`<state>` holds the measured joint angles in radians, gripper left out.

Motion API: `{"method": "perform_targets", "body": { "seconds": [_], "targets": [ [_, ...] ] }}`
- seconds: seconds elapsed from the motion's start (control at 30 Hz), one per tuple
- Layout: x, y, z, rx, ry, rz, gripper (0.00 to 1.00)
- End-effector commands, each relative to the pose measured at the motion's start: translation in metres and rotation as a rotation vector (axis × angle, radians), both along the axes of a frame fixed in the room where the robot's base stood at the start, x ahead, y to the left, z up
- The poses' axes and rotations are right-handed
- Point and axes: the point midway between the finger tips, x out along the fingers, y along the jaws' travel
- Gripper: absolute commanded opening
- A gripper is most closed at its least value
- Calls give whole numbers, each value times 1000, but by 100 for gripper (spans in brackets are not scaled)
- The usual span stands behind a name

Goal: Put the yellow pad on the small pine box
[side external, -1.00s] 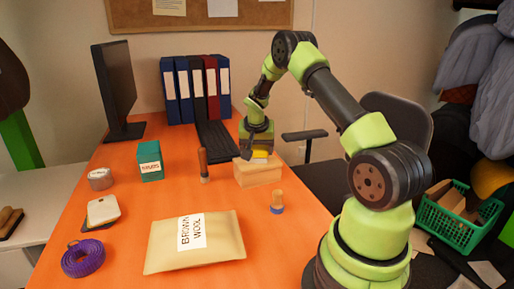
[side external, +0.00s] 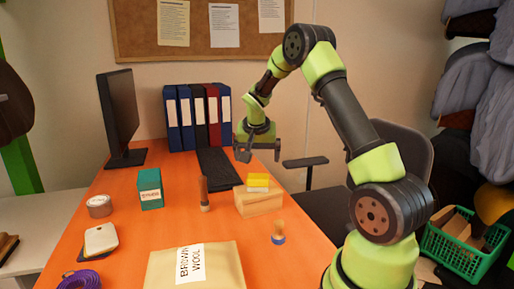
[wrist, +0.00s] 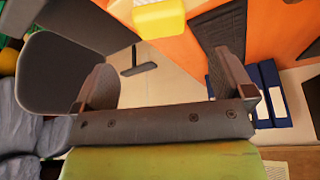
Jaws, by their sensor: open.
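The yellow pad (side external: 258,181) lies on top of the small pine box (side external: 261,204), towards its left part in the side view. My gripper (side external: 258,155) is above and behind the pad, apart from it, with open, empty jaws. In the wrist view the yellow pad (wrist: 160,18) shows at the top edge, beyond the open fingers of my gripper (wrist: 165,78). The box is mostly cut off there.
A wooden-handled tool (side external: 204,194) stands left of the box and a small wooden stamp (side external: 279,232) in front. A keyboard (side external: 217,168) lies behind. A teal box (side external: 150,188) and a brown wool packet (side external: 195,268) are also on the orange table.

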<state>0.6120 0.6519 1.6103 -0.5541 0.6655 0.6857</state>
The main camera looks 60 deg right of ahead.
Motion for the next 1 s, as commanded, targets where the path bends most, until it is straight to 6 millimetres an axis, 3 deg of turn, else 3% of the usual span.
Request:
{"method": "perform_targets", "body": {
  "seconds": [0.23, 0.33, 0.47, 0.53, 0.7, 0.83, 1.0],
  "targets": [
    [-4, 13, 28, 0, -4, 7, 99],
    [-4, 31, 45, 4, -21, 48, 99],
    [-11, 82, 83, 21, -73, 169, 99],
    [-22, 117, 103, 37, -108, 257, 99],
    [-67, 195, 136, 82, -199, 483, 99],
    [-108, 240, 143, 119, -269, 652, 99],
    [-149, 274, 139, 158, -336, 816, 99]
  ]
}}
